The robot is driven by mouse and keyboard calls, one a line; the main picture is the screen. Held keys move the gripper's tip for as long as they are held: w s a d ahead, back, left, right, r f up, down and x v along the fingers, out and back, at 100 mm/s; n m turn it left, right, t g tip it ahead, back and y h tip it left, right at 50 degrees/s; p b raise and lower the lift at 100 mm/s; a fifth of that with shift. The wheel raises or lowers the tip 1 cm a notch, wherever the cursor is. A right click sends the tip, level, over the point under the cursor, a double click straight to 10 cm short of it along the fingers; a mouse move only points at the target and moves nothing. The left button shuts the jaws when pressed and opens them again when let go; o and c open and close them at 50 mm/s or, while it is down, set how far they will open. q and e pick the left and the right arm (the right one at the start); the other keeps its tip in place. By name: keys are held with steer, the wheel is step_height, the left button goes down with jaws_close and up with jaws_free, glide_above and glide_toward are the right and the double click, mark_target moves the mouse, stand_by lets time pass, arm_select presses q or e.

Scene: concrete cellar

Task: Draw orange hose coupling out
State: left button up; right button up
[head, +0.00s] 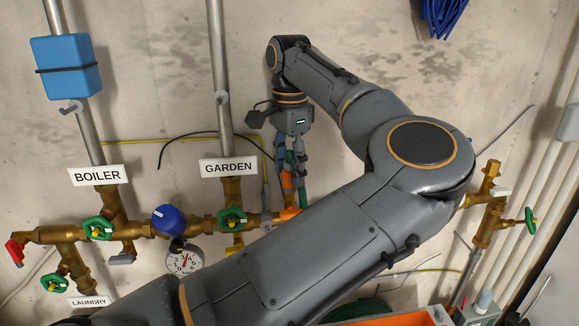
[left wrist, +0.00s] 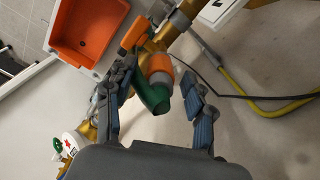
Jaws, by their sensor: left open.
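The orange hose coupling (head: 287,180) sits by the brass pipework right of the GARDEN label, partly hidden by my left gripper (head: 292,165). In the left wrist view, the coupling (left wrist: 158,65) has a grey band, and a green hose (left wrist: 153,96) is attached to it. My left gripper (left wrist: 160,82) is open, with one finger on each side of the coupling and hose. I cannot tell whether either finger touches them. Brass pipe shows beyond the coupling. My right gripper is not in view.
Another orange part (left wrist: 135,33) lies close beside the coupling. A green-handled valve (head: 232,219), a blue knob (head: 169,220) and a gauge (head: 184,262) are to the left. A black cable (left wrist: 235,95) and yellow pipe (left wrist: 265,108) run nearby. An orange bin (left wrist: 88,30) stands beyond.

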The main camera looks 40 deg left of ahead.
arm_select(q)
steer(key=shift+f, duration=0.45)
steer(key=shift+c, duration=0.4)
jaws_close()
steer(key=c, duration=0.7)
jaws_free()
jaws_close()
steer(key=shift+r, duration=0.15)
steer(key=shift+r+p, duration=1.05)
steer(key=shift+r, duration=0.3)
